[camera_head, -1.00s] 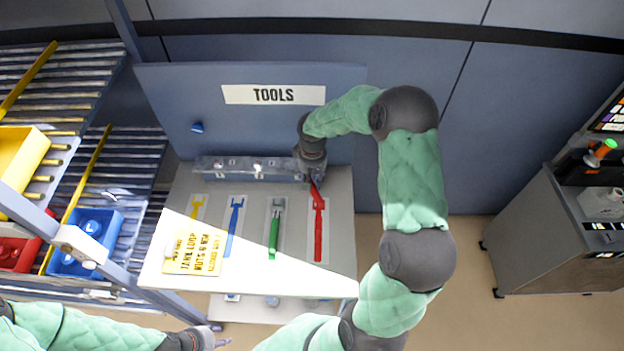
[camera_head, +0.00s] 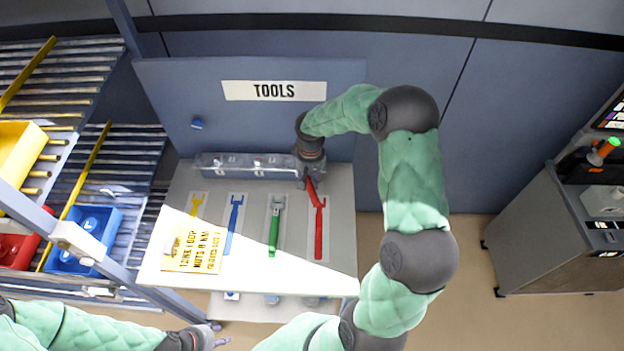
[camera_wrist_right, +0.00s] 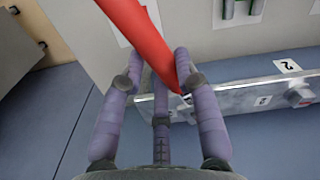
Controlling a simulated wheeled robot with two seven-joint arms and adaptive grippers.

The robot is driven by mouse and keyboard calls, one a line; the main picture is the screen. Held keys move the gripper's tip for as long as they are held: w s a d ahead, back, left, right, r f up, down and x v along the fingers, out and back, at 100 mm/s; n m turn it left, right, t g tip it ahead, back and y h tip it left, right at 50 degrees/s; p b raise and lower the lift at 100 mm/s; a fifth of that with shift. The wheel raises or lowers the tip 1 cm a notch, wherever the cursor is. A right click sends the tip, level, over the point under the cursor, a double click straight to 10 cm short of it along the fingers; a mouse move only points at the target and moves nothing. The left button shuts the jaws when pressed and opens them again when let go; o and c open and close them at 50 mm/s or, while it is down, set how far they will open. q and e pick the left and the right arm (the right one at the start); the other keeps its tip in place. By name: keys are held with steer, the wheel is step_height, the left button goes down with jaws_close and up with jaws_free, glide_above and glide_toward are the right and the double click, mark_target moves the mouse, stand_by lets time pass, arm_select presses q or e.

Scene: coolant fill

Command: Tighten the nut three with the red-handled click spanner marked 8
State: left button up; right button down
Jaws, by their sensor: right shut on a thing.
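My right gripper (camera_head: 309,183) is at the right end of a metal bar with nuts (camera_head: 245,167) and is shut on a red-handled spanner (camera_head: 312,192). In the right wrist view the red handle (camera_wrist_right: 143,35) runs from the top edge down between the fingers (camera_wrist_right: 160,95). The spanner's working end and its marking are hidden or too small to tell. Nut three is not clearly visible; a nut (camera_wrist_right: 300,95) beside a label like 2 shows on the bar. My left gripper (camera_head: 208,338) is low at the left, its opening unclear.
Yellow (camera_head: 194,205), blue (camera_head: 234,222), green (camera_head: 274,228) and red (camera_head: 319,232) tool shapes line the grey board. I cannot tell whether the red one is only an outline. Blue (camera_head: 90,240) and yellow (camera_head: 18,150) bins are left.

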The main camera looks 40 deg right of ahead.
steer(key=shift+w+a+m+b, duration=0.2)
steer(key=shift+a+m+b, duration=0.15)
steer(key=shift+m, duration=0.15)
steer(key=shift+w+a+m+b, duration=0.15)
steer(key=shift+a+m+b, duration=0.2)
steer(key=shift+a+m, duration=0.15)
stand_by(0.7)
steer(key=shift+w+a+m+b, duration=0.35)
steer(key=shift+a+m+b, duration=0.2)
steer(key=shift+m, duration=0.35)
steer(key=shift+w+a, duration=0.1)
steer(key=shift+w+a+m+b, duration=0.35)
steer(key=shift+a+m, duration=0.1)
steer(key=shift+m, duration=0.35)
steer(key=shift+w+a, duration=0.1)
